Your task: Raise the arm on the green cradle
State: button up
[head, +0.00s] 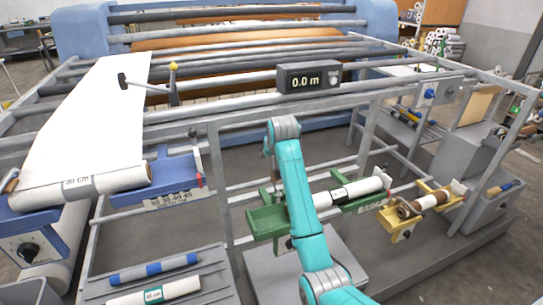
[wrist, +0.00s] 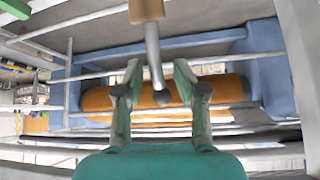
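The green cradle (head: 267,222) stands low in the middle of the frame in the head view, partly behind my arm. A white roll with a dark band (head: 352,190) lies across it. A small red-tipped piece (head: 387,172) shows near the roll's right end; I cannot tell if it is the cradle's arm. In the wrist view my gripper (wrist: 157,75) is open, its two fingers apart. A grey rod with a tan block (wrist: 147,10) at its top shows between the fingers, with gaps on both sides. In the head view my gripper is mostly hidden behind my arm.
A blue cradle (head: 165,180) with a wide white sheet is at left. A yellow cradle (head: 400,226) with a brown-and-white roll is at right. Grey rails cross above, with a display reading 0.0 m (head: 309,78). A rack with rolls (head: 153,293) is at front left.

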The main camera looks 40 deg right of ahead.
jog(key=v, duration=1.2)
jog(key=shift+f, duration=0.1)
